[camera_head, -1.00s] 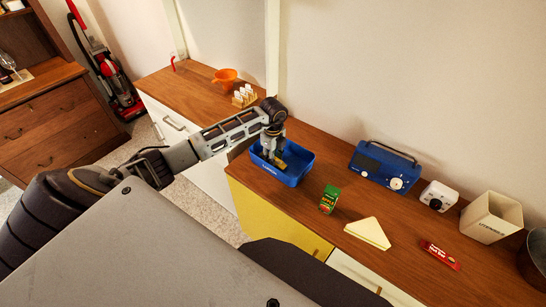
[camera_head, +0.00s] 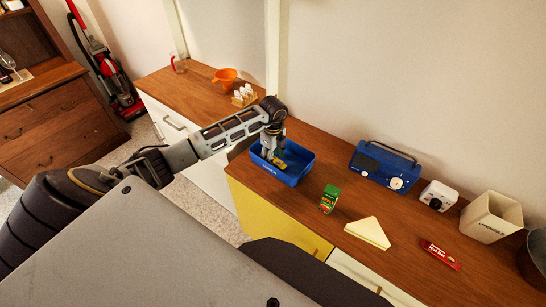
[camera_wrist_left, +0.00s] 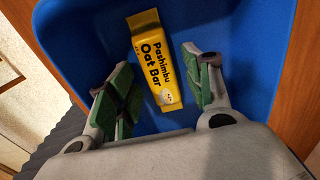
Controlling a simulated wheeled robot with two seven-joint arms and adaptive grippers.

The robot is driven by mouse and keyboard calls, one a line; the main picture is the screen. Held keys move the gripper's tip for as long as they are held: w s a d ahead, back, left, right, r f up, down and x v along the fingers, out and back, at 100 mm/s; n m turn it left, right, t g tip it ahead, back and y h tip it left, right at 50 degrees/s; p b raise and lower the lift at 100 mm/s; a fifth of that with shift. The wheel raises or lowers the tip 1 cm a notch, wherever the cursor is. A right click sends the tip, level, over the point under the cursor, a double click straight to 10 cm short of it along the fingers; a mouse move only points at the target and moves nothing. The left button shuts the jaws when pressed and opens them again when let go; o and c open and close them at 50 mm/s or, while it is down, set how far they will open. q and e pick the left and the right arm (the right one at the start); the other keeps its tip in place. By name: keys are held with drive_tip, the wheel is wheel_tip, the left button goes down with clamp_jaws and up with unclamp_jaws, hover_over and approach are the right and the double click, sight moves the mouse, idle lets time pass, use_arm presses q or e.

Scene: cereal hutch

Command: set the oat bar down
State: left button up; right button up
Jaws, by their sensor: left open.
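The yellow oat bar (camera_wrist_left: 154,62) lies inside the blue box (camera_head: 296,177), with its black lettering facing up in the left wrist view. My left gripper (camera_head: 274,156) reaches down into the box, and its arm comes in from the left. In the left wrist view its two green-padded fingers are spread, one on each side of the bar, with blue floor showing between each finger and the bar. In the head view the gripper hides most of the bar. My right gripper is not in view.
On the counter, a green juice carton (camera_head: 329,199), a sandwich (camera_head: 368,233) and a red bar (camera_head: 441,255) lie to the right of the box. A blue radio (camera_head: 384,167) stands behind. A toast rack (camera_head: 244,96) and an orange bowl (camera_head: 226,77) stand further back left.

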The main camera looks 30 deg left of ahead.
use_arm(q)
wheel_tip(320, 180, up, 12)
drive_tip(key=shift+f+b, duration=0.15)
drive_tip(key=shift+b, duration=0.15)
idle(0.3)
